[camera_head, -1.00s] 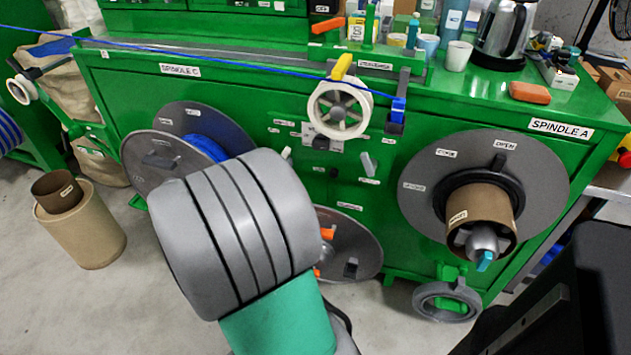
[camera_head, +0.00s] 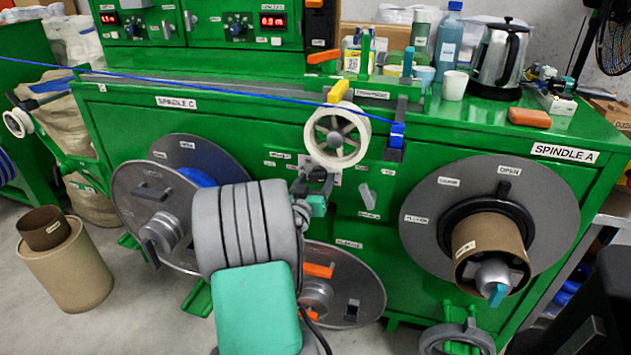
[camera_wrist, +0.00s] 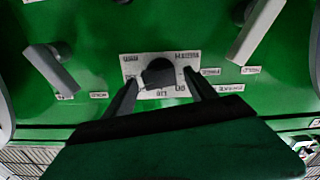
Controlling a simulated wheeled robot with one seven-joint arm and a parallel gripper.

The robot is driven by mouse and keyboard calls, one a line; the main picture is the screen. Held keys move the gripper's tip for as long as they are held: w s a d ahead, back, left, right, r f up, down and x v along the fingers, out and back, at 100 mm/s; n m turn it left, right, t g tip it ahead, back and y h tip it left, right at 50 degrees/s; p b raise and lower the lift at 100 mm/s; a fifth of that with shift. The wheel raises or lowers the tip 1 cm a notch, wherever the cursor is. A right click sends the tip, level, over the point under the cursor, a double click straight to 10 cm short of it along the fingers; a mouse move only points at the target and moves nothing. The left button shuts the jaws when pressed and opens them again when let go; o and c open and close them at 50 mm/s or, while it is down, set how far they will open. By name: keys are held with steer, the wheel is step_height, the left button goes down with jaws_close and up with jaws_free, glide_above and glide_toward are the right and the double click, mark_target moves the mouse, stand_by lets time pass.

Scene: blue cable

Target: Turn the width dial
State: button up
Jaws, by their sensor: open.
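A dark knob (camera_wrist: 158,74) sits on a white labelled plate (camera_wrist: 190,60) on the green front panel in the wrist view. Its print is not clearly readable, so I cannot tell whether it is the width dial. My gripper (camera_wrist: 160,80) is open, with one finger on each side of the knob; I cannot tell whether they touch it. In the head view my gripper (camera_head: 318,190) is at the front panel, just below the white spoked wheel (camera_head: 339,136), and hides most of the plate. Two small dials (camera_head: 135,26) (camera_head: 237,28) sit on the upper panels by red displays.
Grey levers stand left (camera_wrist: 50,68) and right (camera_wrist: 258,30) of the plate in the wrist view. The blue cable (camera_head: 230,88) runs above the panel. Spindle A (camera_head: 490,225) is at the right. A kettle (camera_head: 497,60) and cups stand on top.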

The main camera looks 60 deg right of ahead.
steer(key=shift+c, duration=0.5)
steer(key=c, duration=1.2)
steer(key=shift+c, duration=0.4)
steer(key=shift+n, duration=0.3)
steer(key=n+p, duration=0.1)
steer(key=n, duration=0.3)
steer(key=shift+w+p, duration=0.15)
steer(key=shift+p, duration=0.15)
steer(key=shift+n+p, duration=0.5)
steer(key=shift+n, duration=1.1)
steer(key=shift+f, duration=0.1)
